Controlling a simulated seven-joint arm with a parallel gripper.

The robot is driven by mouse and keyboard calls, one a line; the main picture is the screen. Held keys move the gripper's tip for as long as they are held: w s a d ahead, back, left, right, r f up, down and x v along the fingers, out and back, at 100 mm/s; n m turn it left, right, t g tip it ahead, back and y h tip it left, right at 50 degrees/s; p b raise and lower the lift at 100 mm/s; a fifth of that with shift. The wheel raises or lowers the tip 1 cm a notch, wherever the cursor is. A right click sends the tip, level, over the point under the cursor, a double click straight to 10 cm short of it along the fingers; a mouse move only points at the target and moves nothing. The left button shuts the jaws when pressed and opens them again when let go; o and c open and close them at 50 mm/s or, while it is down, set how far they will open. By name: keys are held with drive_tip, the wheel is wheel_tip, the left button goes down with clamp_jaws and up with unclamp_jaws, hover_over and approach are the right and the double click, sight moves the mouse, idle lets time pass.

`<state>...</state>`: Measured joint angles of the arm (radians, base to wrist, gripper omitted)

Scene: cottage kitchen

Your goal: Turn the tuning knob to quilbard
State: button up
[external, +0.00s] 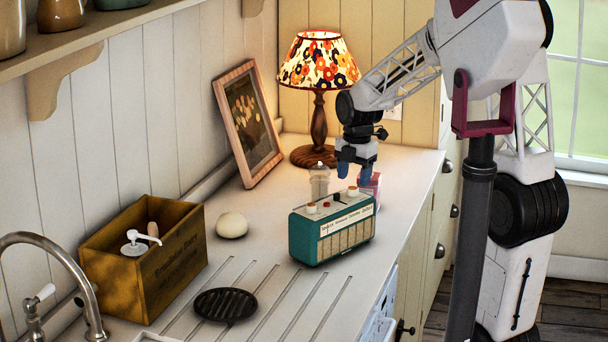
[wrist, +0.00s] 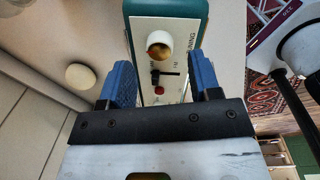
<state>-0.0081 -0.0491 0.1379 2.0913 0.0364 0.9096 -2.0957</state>
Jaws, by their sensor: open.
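The teal radio (external: 332,228) stands on the counter, with a pale dial panel and ribbed grille on its front. Two white knobs with orange tops stand on it, a left one (external: 311,208) and a right one (external: 353,191). The dial lettering is too small to read surely, and so is the pointer. My gripper (external: 356,168) hangs above the radio's right end. In the wrist view its blue fingers (wrist: 160,82) are apart and empty. A white knob (wrist: 159,44) shows beyond the fingertips, with "TUNING" printed nearby.
A black lever (wrist: 167,73) and red button (wrist: 159,91) sit on the radio's top. A pink box (external: 370,185) and a clear bottle (external: 319,182) stand behind it. A cream round object (external: 232,225), black trivet (external: 225,305) and wooden crate (external: 145,262) lie left. A lit lamp (external: 319,75) stands behind.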

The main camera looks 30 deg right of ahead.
sight(353, 188)
drive_tip(key=shift+w+f, duration=0.1)
drive_tip(key=shift+f, duration=1.5)
drive_tip(key=c, duration=0.9)
